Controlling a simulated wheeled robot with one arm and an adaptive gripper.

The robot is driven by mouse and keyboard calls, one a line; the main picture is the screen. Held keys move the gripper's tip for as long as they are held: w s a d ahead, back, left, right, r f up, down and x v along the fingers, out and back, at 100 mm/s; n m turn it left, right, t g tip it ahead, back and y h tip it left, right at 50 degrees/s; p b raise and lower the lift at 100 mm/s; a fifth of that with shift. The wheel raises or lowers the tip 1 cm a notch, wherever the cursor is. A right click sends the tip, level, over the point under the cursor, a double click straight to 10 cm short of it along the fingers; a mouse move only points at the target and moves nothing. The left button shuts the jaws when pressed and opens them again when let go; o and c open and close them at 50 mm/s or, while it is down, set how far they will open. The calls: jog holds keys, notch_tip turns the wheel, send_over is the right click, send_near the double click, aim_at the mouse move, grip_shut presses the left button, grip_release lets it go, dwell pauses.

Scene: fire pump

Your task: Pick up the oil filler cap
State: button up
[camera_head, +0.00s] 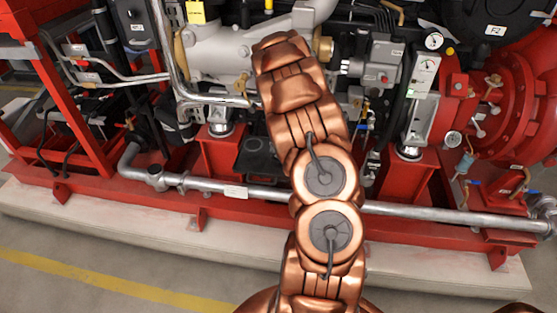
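My copper-coloured arm rises from the bottom middle of the head view and reaches up over the fire pump's engine (217,52). Its far end covers part of the engine. My gripper does not show; it is hidden behind the arm. I cannot pick out the oil filler cap for certain. A small yellow piece (268,6) shows at the top edge above the arm, but I cannot tell what it is.
A red base frame (120,200) stands on a pale plinth (100,228). A silver pipe (440,215) runs along its front. A grey box (381,66) and gauge (434,41) are right of the arm. Floor with a yellow line (110,283) is clear in front.

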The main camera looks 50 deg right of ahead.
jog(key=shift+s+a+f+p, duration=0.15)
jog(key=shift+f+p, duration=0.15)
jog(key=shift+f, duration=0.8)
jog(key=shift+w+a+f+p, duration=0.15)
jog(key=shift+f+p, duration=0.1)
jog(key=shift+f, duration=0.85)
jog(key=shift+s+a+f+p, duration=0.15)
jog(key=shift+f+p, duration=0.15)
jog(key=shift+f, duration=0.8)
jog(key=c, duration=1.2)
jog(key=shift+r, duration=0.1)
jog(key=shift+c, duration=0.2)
